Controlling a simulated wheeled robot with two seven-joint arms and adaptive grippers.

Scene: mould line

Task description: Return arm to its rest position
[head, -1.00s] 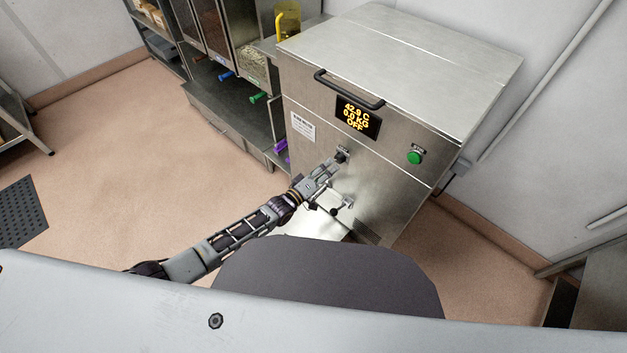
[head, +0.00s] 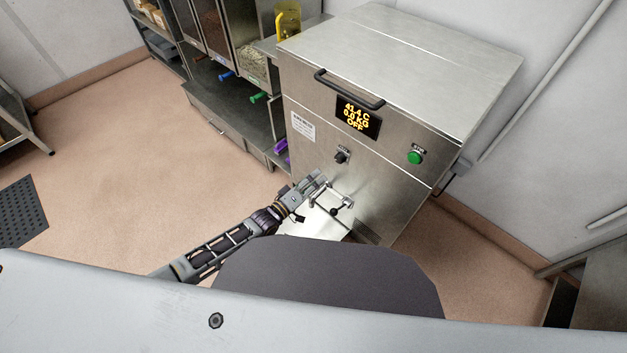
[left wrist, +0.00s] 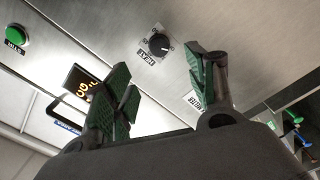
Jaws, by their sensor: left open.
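My left gripper (head: 318,179) is in front of the steel machine (head: 400,175), below and left of its black heat knob (head: 341,157). In the left wrist view the left gripper (left wrist: 160,85) has its green-padded fingers spread apart with nothing between them. The heat knob (left wrist: 159,45) lies beyond the fingertips and apart from them. The display (head: 357,117) reads 41.4 C, 0.0 KG and OFF. My right gripper does not show.
A green button (head: 415,157) and a black handle (head: 349,88) are on the machine. A tap (head: 338,205) sticks out below the knob, close to my gripper. Steel dispensers (head: 225,60) stand at the left. The floor (head: 150,150) at the left is clear.

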